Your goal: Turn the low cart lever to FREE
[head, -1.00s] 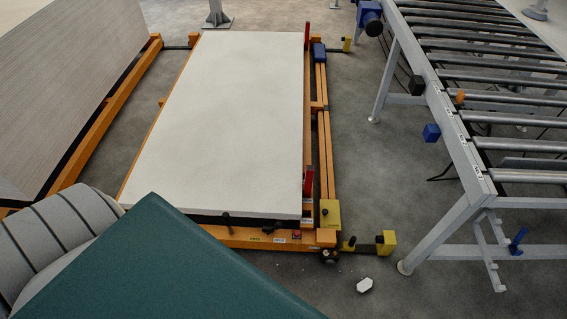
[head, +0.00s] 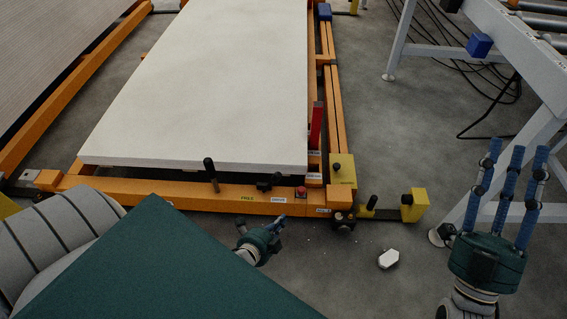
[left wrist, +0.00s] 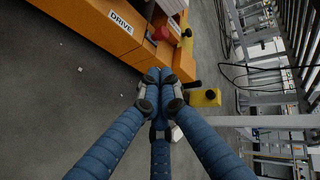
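The orange cart's front beam (head: 120,190) carries a green-yellow FREE label (head: 247,198) and a white DRIVE label (head: 278,199). A black upright handle (head: 210,170) stands left of FREE. A small black lever or knob (head: 265,185) sits between the labels, nearer DRIVE; which one is the task's lever is unclear. My left gripper (head: 280,223) is just in front of the beam, below DRIVE, apart from both handles. In the left wrist view its blue fingers (left wrist: 160,80) are together and seem empty, near the DRIVE label (left wrist: 121,21). My right gripper (head: 507,175) is open, fingers spread upward.
A white board (head: 210,90) lies on the cart. A red button (head: 301,191) is right of DRIVE. Yellow blocks (head: 414,205) with black knobs stick out at the cart's right corner. A white piece (head: 388,258) lies on the floor. A conveyor frame (head: 525,150) stands at right.

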